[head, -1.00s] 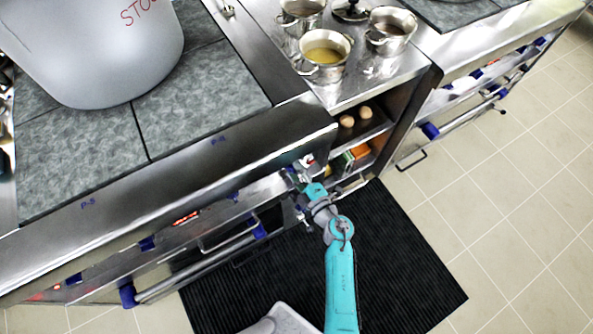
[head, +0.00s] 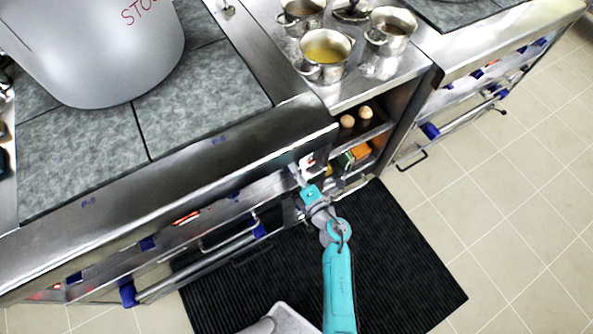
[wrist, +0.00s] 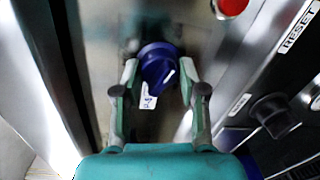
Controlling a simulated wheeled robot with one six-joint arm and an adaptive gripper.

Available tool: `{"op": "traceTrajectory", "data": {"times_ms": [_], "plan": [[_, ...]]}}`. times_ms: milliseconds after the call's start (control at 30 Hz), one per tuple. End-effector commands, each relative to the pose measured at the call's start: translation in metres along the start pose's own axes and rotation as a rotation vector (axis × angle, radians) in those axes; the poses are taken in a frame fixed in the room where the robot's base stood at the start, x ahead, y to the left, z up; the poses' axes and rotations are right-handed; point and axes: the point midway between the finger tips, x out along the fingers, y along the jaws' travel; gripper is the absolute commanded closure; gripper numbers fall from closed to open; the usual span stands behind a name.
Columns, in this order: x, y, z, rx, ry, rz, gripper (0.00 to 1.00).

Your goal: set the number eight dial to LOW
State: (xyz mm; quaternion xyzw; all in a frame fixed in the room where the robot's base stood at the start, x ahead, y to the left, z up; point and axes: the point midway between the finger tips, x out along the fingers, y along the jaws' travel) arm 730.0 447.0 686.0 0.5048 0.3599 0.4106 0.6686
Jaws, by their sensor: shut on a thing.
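A blue dial (wrist: 158,66) with a white pointer mark sits on the metal panel in the wrist view. A small white tag (wrist: 148,97) is beside it, its lettering too blurred to read surely. My gripper (wrist: 159,76) has one finger on each side of the dial and is shut on it. In the head view my gripper (head: 302,176) is at the right end of the stove front, below the steel edge. The dial is hidden there by my gripper and the overhang. I cannot read a LOW mark.
A red button (wrist: 230,6), a RESET label (wrist: 298,27) and a black knob (wrist: 272,115) lie right of the dial. A large grey stockpot (head: 95,45) stands on the stove. An oven handle bar (head: 195,268) runs below the panel. A black mat (head: 400,255) covers the floor.

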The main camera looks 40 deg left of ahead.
Motion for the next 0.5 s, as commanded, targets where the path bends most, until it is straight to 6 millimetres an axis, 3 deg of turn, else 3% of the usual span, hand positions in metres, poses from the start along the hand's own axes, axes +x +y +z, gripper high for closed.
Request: {"op": "traceTrajectory", "data": {"times_ms": [433, 467, 500], "plan": [[-0.0001, -0.0004, -0.0006, -0.007, 0.0, 0.0, 0.93], [-0.0001, -0.0004, -0.0006, -0.007, 0.0, 0.0, 0.51], [-0.0001, -0.0004, -0.0006, -0.006, 0.0, 0.0, 0.41]]}}
